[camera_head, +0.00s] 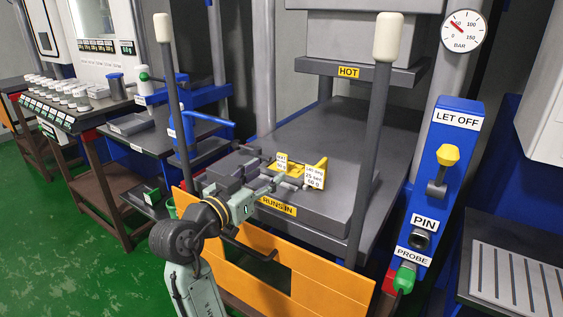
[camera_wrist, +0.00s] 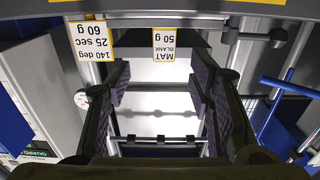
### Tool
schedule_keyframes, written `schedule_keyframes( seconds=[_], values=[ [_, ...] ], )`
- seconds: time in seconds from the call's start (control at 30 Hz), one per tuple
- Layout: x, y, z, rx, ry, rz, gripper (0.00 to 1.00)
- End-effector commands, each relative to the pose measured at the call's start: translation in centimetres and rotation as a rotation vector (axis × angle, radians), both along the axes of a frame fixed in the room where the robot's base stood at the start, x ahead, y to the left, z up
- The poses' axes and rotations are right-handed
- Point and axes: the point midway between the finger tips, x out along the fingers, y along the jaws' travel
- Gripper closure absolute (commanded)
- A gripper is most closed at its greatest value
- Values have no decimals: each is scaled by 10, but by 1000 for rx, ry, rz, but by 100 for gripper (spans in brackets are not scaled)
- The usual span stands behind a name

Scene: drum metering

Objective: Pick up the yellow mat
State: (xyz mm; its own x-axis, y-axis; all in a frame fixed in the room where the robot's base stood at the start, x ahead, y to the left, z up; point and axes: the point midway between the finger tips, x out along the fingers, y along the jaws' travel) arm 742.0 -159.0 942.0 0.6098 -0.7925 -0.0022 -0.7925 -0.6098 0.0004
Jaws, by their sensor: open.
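A small yellow patch (camera_head: 296,169), which may be the yellow mat, shows on the grey press plate (camera_head: 330,135), partly hidden between two cards. One card (camera_head: 281,162) reads MAT BLANK 50 g; it also shows upside down in the wrist view (camera_wrist: 164,43). The other card (camera_head: 314,177) reads 140 deg, 25 sec, 60 g. My gripper (camera_head: 262,178) is just left of the cards, close to the yellow patch. In the wrist view my gripper (camera_wrist: 158,90) is open, its patterned pads wide apart with nothing held between them. I cannot make out the mat there.
The HOT upper plate (camera_head: 345,72) hangs over the back of the press. Two upright posts (camera_head: 371,140) flank the plate. A blue LET OFF post (camera_head: 444,180) stands right; a bench of small pots (camera_head: 75,95) stands left.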

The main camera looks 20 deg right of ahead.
Motion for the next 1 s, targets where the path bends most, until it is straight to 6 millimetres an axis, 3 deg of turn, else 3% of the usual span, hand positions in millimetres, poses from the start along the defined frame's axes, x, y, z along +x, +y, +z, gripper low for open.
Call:
schedule_keyframes(
  seconds=[0.1,0.63,0.93,1.0],
  values=[
    [12,-15,2,-1,1,-1,52],
    [52,-59,3,-1,0,4,52],
    [56,-62,1,-2,-3,7,52],
    [56,-62,1,-2,-1,7,56]
  ],
)
